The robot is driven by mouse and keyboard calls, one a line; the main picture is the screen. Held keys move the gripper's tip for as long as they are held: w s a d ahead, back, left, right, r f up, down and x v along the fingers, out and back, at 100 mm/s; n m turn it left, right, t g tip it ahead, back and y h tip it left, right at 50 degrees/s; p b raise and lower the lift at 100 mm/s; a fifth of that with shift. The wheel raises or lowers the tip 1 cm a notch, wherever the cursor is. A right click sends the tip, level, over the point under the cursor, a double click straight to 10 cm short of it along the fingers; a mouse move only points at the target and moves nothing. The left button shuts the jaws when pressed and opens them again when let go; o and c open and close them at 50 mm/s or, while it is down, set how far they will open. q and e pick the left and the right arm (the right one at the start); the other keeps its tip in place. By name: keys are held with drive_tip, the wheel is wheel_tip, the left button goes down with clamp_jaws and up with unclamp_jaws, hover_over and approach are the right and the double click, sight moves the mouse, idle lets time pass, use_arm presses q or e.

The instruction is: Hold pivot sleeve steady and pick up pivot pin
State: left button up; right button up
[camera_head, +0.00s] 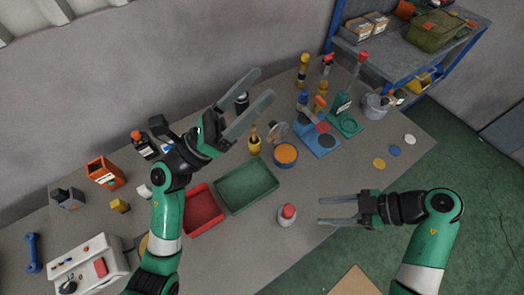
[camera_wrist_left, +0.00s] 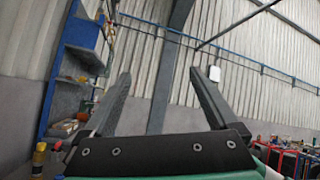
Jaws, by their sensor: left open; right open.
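I cannot tell which items are the pivot sleeve and the pivot pin. Candidates stand on the far right part of the grey table: a blue fixture (camera_head: 316,134) with round discs, and a green stand (camera_head: 344,120) with a red-topped upright. My left gripper (camera_head: 263,84) is open and empty, raised over the back of the table, left of these fixtures. In the left wrist view its spread fingers (camera_wrist_left: 160,75) point at the wall, with nothing between them. My right gripper (camera_head: 322,210) is open and empty, pointing left near the front edge, right of a red-capped white bottle (camera_head: 287,214).
A green tray (camera_head: 246,187) and a red tray (camera_head: 203,210) lie mid-table. A blue tub with orange contents (camera_head: 285,155) and a yellow-handled tool (camera_head: 254,144) stand behind them. A blue shelf (camera_head: 390,52) stands behind.

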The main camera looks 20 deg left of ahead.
use_arm(q)
drive_tip(key=d+f+m+g+y, duration=0.1)
drive_tip(key=d+f+m+g, duration=0.15)
drive_tip(key=f, duration=0.65)
drive_tip(key=d+f+m+g+y, duration=0.1)
drive_tip(key=d+f+m+g, duration=0.2)
drive_tip(key=f, duration=0.6)
drive_tip(key=s+f+m+g+y, duration=0.1)
drive_tip(key=s+f+g, duration=0.1)
drive_tip(key=f, duration=0.4)
drive_tip(key=s+f+m+g+y, duration=0.1)
drive_tip(key=s+f+g, duration=0.2)
drive_tip(key=f, duration=0.3)
drive_tip(key=s+a+f+m+g+y, duration=0.1)
drive_tip(key=s+f+g, duration=0.2)
drive_tip(key=f, duration=0.3)
drive_tip(key=shift+s+f+m, duration=0.25)
drive_tip(key=shift+s+m, duration=0.1)
drive_tip(key=shift+s, duration=0.15)
drive_tip(key=shift+d, duration=0.1)
drive_tip(key=x, duration=1.1)
drive_tip(key=shift+w+d, duration=0.2)
clamp_jaws()
use_arm(e)
drive_tip(key=o, duration=0.4)
